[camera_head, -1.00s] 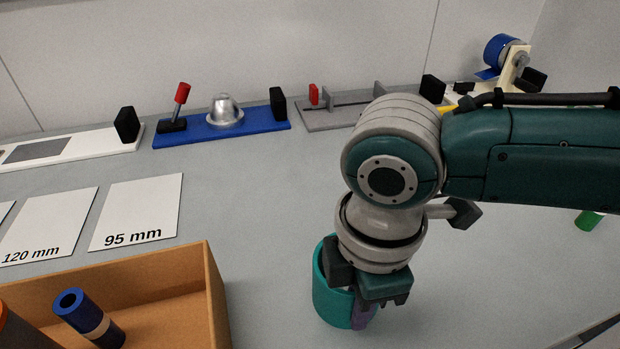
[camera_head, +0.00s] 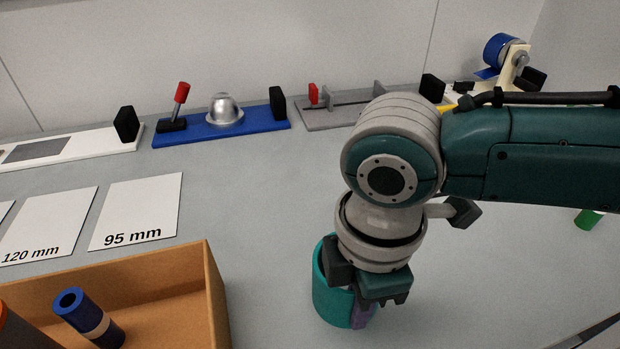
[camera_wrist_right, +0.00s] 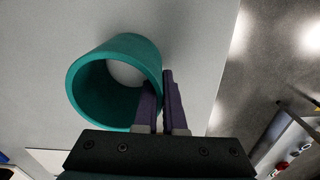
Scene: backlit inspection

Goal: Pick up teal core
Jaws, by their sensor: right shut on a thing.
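The teal core (camera_head: 331,289) is a hollow teal cylinder standing on the grey table below my right arm. It also shows in the right wrist view (camera_wrist_right: 150,58), with its open end facing the camera. My right gripper (camera_head: 362,312) is shut on the wall of the core. In the wrist view its purple fingers (camera_wrist_right: 161,103) straddle the near right wall, one inside the opening and one outside. In the head view my wrist hides part of the core. My left gripper is not in view.
A cardboard box (camera_head: 214,290) with a blue tube (camera_head: 88,316) stands at the lower left. White cards marked 95 mm (camera_head: 138,210) and 120 mm (camera_head: 48,224) lie behind it. Several fixtures, one blue (camera_head: 222,131), line the back. A green piece (camera_head: 588,218) lies right.

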